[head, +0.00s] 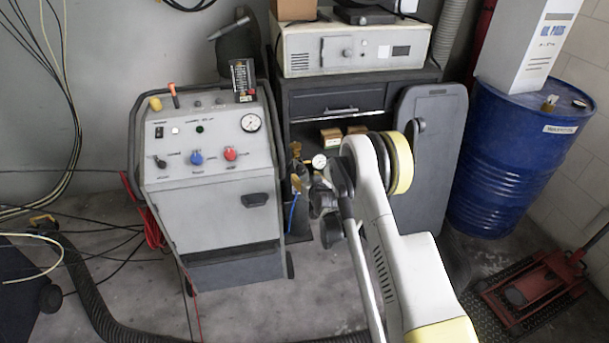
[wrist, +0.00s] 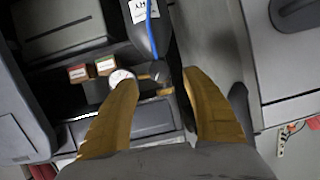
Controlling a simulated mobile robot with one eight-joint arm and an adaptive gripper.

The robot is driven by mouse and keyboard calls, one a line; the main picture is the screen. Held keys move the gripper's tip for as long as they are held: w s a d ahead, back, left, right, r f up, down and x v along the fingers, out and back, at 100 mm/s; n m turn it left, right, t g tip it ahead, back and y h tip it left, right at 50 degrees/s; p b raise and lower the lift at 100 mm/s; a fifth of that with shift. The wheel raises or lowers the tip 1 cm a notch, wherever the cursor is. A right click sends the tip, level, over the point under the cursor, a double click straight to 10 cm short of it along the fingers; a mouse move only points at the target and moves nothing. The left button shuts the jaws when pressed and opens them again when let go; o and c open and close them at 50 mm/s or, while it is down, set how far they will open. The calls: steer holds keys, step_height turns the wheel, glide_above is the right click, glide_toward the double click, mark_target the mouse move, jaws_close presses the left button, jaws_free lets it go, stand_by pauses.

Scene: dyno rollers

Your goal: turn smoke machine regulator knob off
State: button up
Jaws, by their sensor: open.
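The grey machine (head: 205,150) stands at the left in the head view. Its sloping panel carries a black knob (head: 160,161), a blue knob (head: 196,157), a red knob (head: 230,153) and a round gauge. A small white gauge (head: 318,161) shows beside my gripper (head: 297,168), in front of the dark cabinet. In the wrist view this gauge (wrist: 121,77) is partly hidden by the left finger. A dark fitting (wrist: 155,70) lies beyond and between the fingertips. I cannot tell which part is the regulator knob. My gripper (wrist: 158,78) is open with nothing held between its tan fingers.
A dark cabinet (head: 335,97) carries a beige box-shaped device (head: 350,47). A dark bottle with a blue hose (wrist: 152,30) is just beyond the fingers. A blue drum (head: 520,150) and red jack (head: 535,290) stand right. Hoses lie on the left floor.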

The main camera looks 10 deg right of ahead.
mark_target(302, 172)
steer(key=b+x, duration=0.2)
steer(key=x, duration=0.4)
steer(key=shift+w+f, duration=0.15)
steer(key=shift+w, duration=0.15)
steer(key=c, duration=1.2)
